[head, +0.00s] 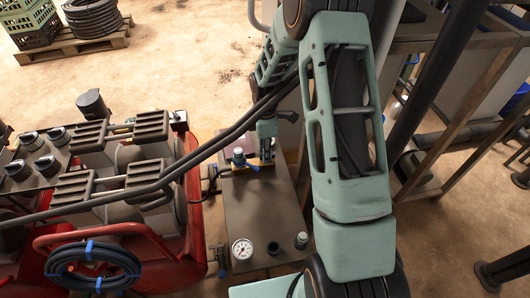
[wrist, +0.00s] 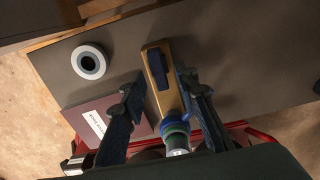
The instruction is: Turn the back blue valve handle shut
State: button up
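A brass valve body (head: 262,162) stands on the back part of the grey manifold top (head: 250,205). A blue handle (head: 252,167) shows on it, just below my gripper (head: 267,130). In the wrist view the brass body (wrist: 165,98) lies between the fingers of my gripper (wrist: 161,84), with a short dark blue handle (wrist: 157,68) on top of it. The fingers are apart, one on each side of the brass body. I cannot tell whether either finger touches the valve. A second blue handle (head: 221,258) is at the front left edge of the manifold.
A pressure gauge (head: 242,249) and a black fitting (head: 301,240) stand on the front of the manifold. A red machine (head: 195,225) with a blue-tied hose coil (head: 92,268) is close on the left. A metal frame (head: 455,130) stands at right.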

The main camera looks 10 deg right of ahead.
jog(key=shift+f, duration=0.2)
grip_shut()
